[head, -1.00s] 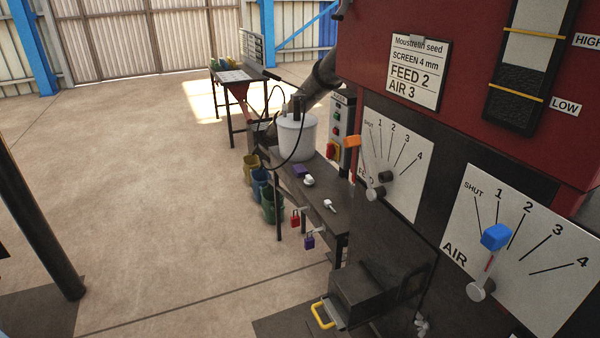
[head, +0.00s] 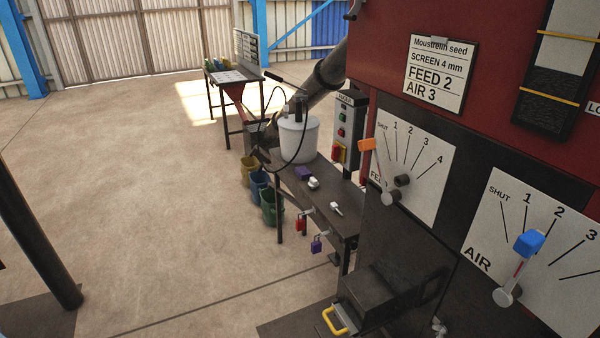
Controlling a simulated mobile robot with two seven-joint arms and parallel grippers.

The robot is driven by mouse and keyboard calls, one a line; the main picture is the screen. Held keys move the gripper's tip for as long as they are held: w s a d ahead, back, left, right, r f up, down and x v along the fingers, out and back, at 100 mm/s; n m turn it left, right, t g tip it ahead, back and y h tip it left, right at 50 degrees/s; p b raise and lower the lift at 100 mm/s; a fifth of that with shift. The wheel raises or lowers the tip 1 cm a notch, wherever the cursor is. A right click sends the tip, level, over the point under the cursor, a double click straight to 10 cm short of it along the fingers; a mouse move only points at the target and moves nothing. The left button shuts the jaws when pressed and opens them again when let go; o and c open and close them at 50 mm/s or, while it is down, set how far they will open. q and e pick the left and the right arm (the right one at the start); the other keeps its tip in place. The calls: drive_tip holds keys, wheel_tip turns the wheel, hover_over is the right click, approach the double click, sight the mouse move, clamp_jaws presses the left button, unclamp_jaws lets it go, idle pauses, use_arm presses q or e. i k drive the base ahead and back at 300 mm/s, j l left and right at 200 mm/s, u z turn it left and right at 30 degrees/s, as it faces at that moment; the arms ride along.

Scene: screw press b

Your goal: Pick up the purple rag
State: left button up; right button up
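A small purple item (head: 303,173), which looks like the folded rag, lies on the dark bench (head: 326,205) near the white bucket (head: 298,140). It is small in view, so its cloth texture cannot be made out. A white object (head: 314,183) lies just in front of it, and another white piece (head: 336,208) lies nearer me on the bench. Neither of my grippers is in the head view.
The red machine with its feed dial (head: 412,165) and air dial (head: 540,235) fills the right side. Open floor lies left, beyond a dark post (head: 35,230).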

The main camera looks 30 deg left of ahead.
sight(302, 171)
drive_tip(key=j+z, duration=0.25)
drive_tip(key=j, duration=0.85)
drive_tip(key=i+j+z, duration=0.15)
drive_tip(key=j, duration=0.55)
drive_tip(key=i+j+z, duration=0.2)
drive_tip(key=j, duration=0.55)
drive_tip(key=j+z, duration=0.15)
drive_tip(key=j, duration=0.55)
drive_tip(key=i+j, duration=0.2)
drive_tip(key=j, duration=0.15)
drive_tip(key=i+j+z, duration=0.15)
drive_tip(key=i+j, duration=0.25)
drive_tip(key=j, duration=0.3)
drive_tip(key=i, duration=0.25)
drive_tip(key=j+z, duration=0.05)
